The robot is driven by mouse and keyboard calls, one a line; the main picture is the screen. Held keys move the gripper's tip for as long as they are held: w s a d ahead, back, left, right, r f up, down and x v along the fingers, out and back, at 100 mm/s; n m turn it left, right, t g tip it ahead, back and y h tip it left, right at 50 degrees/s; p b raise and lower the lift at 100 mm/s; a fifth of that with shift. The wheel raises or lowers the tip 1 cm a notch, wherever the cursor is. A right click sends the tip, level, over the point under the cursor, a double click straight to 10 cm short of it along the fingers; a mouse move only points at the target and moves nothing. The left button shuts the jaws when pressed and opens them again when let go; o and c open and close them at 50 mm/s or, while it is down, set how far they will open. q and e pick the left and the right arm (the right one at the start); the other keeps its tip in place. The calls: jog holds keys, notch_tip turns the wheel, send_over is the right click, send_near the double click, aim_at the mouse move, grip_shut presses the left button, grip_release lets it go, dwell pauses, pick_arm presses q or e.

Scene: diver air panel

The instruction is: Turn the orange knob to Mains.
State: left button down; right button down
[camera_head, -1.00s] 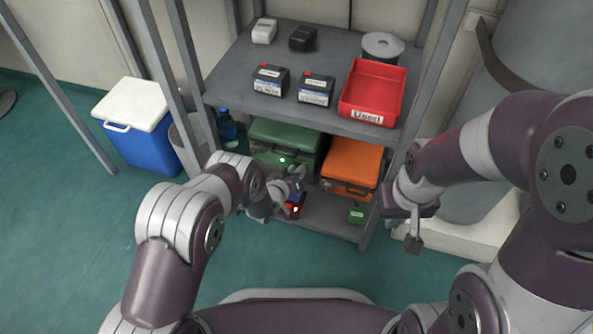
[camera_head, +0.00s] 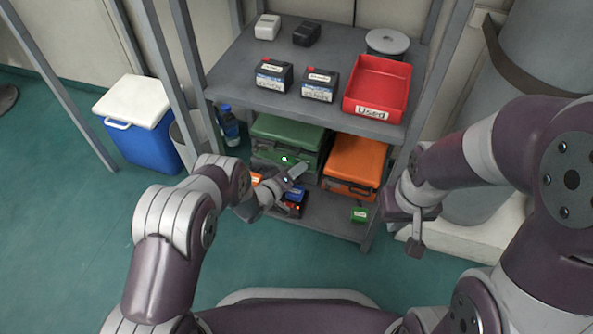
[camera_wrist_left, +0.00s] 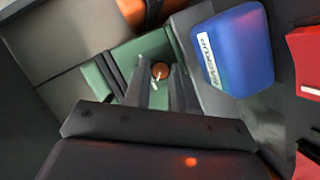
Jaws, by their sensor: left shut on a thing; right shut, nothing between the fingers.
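The orange knob (camera_wrist_left: 160,70) sits on a green face in the left wrist view, with a pale pointer mark toward the picture's bottom. My left gripper (camera_wrist_left: 161,84) has its two fingers closed about the knob, partly covering it. A blue block labelled "BACKUP" (camera_wrist_left: 236,48) is right of the knob. No Mains label is readable. In the head view my left gripper (camera_head: 294,177) is at the lower shelf, in front of the green case, and the knob is hidden. My right gripper (camera_head: 415,246) is shut and empty, right of the shelf.
A green case (camera_head: 287,131) and an orange case (camera_head: 356,160) stand on the lower shelf. Red pieces (camera_wrist_left: 306,60) are right of the blue block. The upper shelf (camera_head: 240,70) holds batteries and a red bin (camera_head: 378,85).

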dwell(0.3)
pick_arm(q)
jog(key=c, duration=0.9)
grip_release()
jog(key=p+v, duration=0.7)
jog(key=v, duration=0.5)
jog(key=shift+s+a, duration=0.2)
jog(key=shift+a, duration=0.05)
